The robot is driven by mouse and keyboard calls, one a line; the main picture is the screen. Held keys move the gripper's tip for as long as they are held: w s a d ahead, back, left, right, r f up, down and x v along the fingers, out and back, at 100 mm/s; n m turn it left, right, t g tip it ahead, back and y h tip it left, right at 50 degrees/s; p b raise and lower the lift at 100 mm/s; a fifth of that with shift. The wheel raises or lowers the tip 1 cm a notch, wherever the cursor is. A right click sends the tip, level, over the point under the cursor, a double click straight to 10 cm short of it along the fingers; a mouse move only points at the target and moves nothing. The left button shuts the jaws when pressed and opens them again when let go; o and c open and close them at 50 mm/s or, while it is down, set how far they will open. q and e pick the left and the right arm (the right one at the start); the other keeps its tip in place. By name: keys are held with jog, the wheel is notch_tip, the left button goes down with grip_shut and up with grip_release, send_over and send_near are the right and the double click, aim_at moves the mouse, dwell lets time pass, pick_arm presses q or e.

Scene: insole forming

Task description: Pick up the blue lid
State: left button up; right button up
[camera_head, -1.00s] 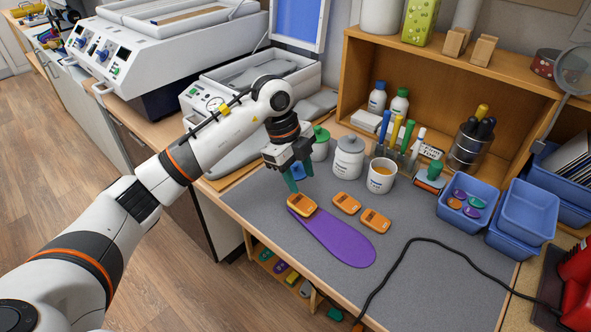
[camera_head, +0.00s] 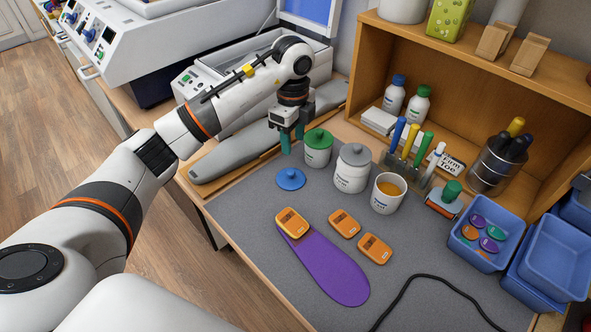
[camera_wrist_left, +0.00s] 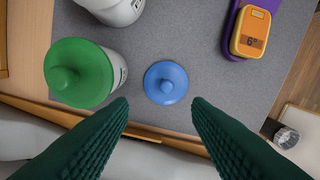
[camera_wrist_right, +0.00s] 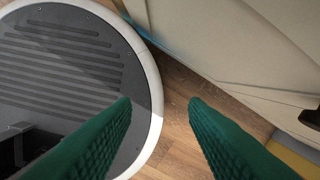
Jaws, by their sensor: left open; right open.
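The blue lid (camera_head: 290,179) is a small round disc with a knob on top. It lies flat on the grey mat (camera_head: 240,200) near its left edge. My left gripper (camera_head: 292,142) is open and empty, pointing down above and behind the lid, beside the green-lidded jar (camera_head: 318,148). In the left wrist view the lid (camera_wrist_left: 166,83) lies ahead of the two green fingertips (camera_wrist_left: 160,101), roughly centred between them and not touching. My right gripper (camera_wrist_right: 160,101) is open and empty over the floor, away from the table.
A grey-lidded jar (camera_head: 352,168) and a cup (camera_head: 388,193) stand right of the lid. A purple insole (camera_head: 330,268) with an orange device (camera_head: 292,222) on its end lies in front. Two more orange devices (camera_head: 344,223) lie nearby. A grey shoe-shaped form (camera_head: 235,155) lies behind.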

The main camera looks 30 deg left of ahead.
aim_at(291, 172)
pick_arm(q)
jog(key=f, duration=0.1)
jog(key=s+f, duration=0.1)
jog(key=f, duration=0.1)
jog(key=shift+f+p, duration=0.25)
jog(key=shift+p, duration=0.15)
jog(key=shift+f, duration=0.3)
jog(key=shift+w+f, duration=0.15)
jog(key=shift+f, duration=0.15)
jog(key=f, duration=0.1)
jog(key=f+p, duration=0.2)
jog(key=shift+s+f, duration=0.25)
jog(key=shift+f, duration=0.55)
jog(key=shift+w, duration=0.1)
pick_arm(e)
jog(key=r, duration=0.1)
jog(key=s+r, duration=0.1)
jog(key=r, duration=0.1)
jog(key=shift+s+r, duration=0.15)
jog(key=shift+s, duration=0.05)
pick_arm(q)
grip_shut()
pick_arm(e)
jog(key=shift+s+d, duration=0.1)
jog(key=shift+s, duration=0.1)
